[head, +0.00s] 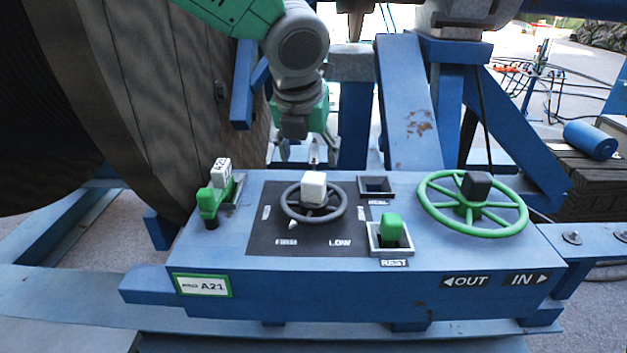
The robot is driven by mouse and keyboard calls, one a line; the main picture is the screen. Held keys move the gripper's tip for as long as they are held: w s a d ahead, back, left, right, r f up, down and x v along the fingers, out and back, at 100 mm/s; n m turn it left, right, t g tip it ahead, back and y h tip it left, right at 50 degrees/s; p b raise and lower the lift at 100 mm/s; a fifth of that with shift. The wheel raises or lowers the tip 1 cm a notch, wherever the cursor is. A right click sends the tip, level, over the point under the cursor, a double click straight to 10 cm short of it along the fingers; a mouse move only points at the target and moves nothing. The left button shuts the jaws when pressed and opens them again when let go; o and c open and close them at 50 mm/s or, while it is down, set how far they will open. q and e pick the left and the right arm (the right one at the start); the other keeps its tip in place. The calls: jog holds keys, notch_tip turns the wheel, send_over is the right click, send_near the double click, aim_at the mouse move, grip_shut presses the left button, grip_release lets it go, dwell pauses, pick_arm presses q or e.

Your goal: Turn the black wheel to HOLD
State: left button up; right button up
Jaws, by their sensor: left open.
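The small black wheel (343,207) sits on a dark square plate (263,240) on the blue console. A white cap (313,187) is at its hub. A small white pointer (292,224) shows at its lower left rim, on the side of the lower left label, which is too small to read. The lower right label reads LOW; the upper labels are also unreadable. My left gripper (308,154) is open and empty, pointing down behind the console's back edge, beyond the wheel and apart from it. My right gripper is out of view.
A green handwheel (432,208) with a dark knob stands right of the plate. A green lever (391,228) sits in a slot labelled REST, with an empty socket (377,185) behind it. A green handle (210,203) is at the left. The large reel (170,110) rises at left.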

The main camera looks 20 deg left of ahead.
aim_at(314, 179)
pick_arm(q)
jog(key=x, duration=0.8)
jog(key=shift+w+d+f, duration=0.1)
jog(key=shift+w+f, duration=0.1)
jog(key=shift+w, duration=0.05)
jog(key=shift+w+a+f, duration=0.25)
jog(key=shift+a+f, duration=0.05)
jog(key=shift+f, duration=0.3)
jog(key=shift+d, duration=0.2)
jog(key=c, duration=0.3)
jog(key=shift+r, duration=0.1)
grip_shut()
